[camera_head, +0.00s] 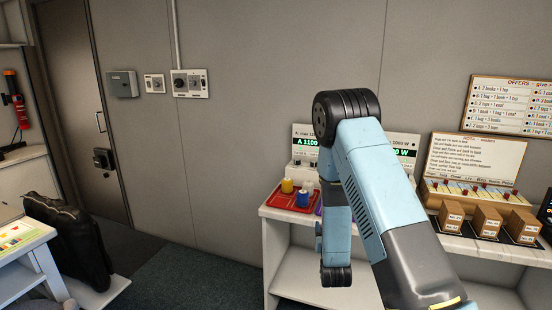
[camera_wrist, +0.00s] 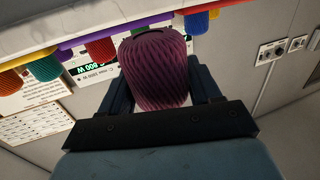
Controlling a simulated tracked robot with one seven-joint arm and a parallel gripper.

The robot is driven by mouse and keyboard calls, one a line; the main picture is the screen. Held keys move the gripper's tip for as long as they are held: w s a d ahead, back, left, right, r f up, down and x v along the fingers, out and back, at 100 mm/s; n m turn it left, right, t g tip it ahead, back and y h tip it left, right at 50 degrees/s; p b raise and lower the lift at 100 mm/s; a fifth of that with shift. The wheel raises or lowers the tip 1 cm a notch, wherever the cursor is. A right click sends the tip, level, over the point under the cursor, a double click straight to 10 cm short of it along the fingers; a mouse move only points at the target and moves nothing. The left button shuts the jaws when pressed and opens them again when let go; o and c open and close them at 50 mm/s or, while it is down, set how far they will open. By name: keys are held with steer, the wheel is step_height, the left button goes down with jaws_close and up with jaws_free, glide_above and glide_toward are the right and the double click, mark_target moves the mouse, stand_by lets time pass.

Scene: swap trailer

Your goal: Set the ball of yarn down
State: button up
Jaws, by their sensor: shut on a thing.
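The ball of yarn (camera_wrist: 155,70), dark purple-pink and ribbed, fills the middle of the wrist view. My gripper (camera_wrist: 158,82) is shut on it, with one dark finger on each side. The wrist picture is turned nearly upside down, and a pale counter edge (camera_wrist: 110,18) runs along its top. I cannot tell whether the yarn touches anything besides the fingers. In the head view, the gripper and yarn do not show; my blue arm covers part of the counter.
Red (camera_wrist: 100,52), teal (camera_wrist: 45,68) and blue (camera_wrist: 197,22) items stand on the counter in the wrist view. In the head view, a red tray (camera_head: 276,199) holds a yellow item (camera_head: 287,186). Brown boxes (camera_head: 486,222) stand at the right.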

steer(key=d+f+y, duration=0.1)
steer(key=d+f, duration=0.3)
steer(key=d, duration=0.1)
steer(key=shift+w+n, duration=0.15)
steer(key=shift+n, duration=0.25)
steer(key=shift+d+f, duration=0.1)
